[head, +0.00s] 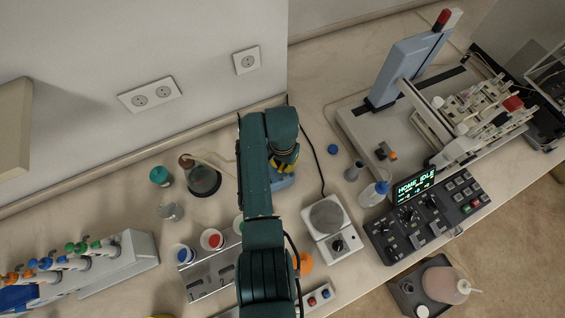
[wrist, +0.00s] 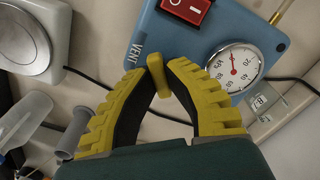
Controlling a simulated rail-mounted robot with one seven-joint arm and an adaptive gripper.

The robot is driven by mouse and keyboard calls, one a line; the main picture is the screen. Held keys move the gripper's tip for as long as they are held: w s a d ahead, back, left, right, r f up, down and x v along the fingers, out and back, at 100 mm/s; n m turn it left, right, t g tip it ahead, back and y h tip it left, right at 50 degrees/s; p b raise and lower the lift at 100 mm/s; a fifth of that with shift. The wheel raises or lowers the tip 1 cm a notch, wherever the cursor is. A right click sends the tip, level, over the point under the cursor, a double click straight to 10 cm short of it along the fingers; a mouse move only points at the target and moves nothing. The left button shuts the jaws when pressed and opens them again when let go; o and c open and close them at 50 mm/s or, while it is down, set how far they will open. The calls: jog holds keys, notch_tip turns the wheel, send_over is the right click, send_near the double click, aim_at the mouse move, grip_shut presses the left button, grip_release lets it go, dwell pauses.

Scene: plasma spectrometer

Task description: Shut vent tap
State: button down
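The blue box (wrist: 200,50) with the "VENT" label stands on the bench, and a small part of it shows under my arm in the head view (head: 284,182). A yellow tap handle (wrist: 158,80), beside the label, juts up between my fingertips. My gripper (wrist: 159,68) has its yellow ribbed fingers drawn together at the tips, with the handle between them and little gap on either side. In the head view my gripper (head: 284,162) is over the blue box. The tap's body is hidden behind the fingers.
The blue box carries a red switch (wrist: 187,8) and a round gauge (wrist: 234,67). A dark flask (head: 203,180) with a hose stands to the left.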

jog(key=shift+m, duration=0.3)
jog(key=m+p, duration=0.1)
jog(key=m, duration=0.2)
jog(key=shift+f+m+p, duration=0.15)
jog(key=shift+m+p, duration=0.15)
jog(key=shift+m, duration=1.7)
jog(key=shift+s, duration=0.1)
jog(key=c, duration=1.1)
grip_release()
jog(key=shift+r, duration=0.2)
